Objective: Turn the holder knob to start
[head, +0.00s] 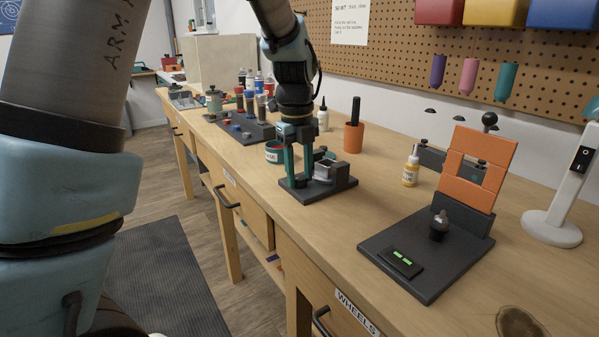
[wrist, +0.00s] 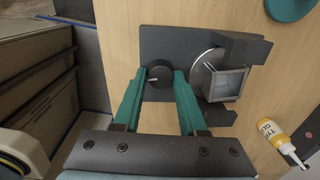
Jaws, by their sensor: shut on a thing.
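The holder is a dark base plate (head: 318,193) on the bench, carrying a round metal disc and a square grey block (head: 326,171). In the wrist view the plate (wrist: 160,45) shows from above, with the metal disc and square piece (wrist: 223,84) right of the knob. The black round knob (wrist: 159,76) has a short white line pointing to the left. My gripper (head: 298,179) points down at the holder, and its teal fingers (wrist: 160,76) are shut on the knob, one at each side. In the head view the fingers partly hide the knob.
A yellow glue bottle (head: 411,167) and an orange cup (head: 354,138) stand behind. A teal tin (head: 274,152) stands close left of the holder. To the right, a dark plate (head: 384,246) bears an orange panel (head: 478,168). The bench front edge is close by.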

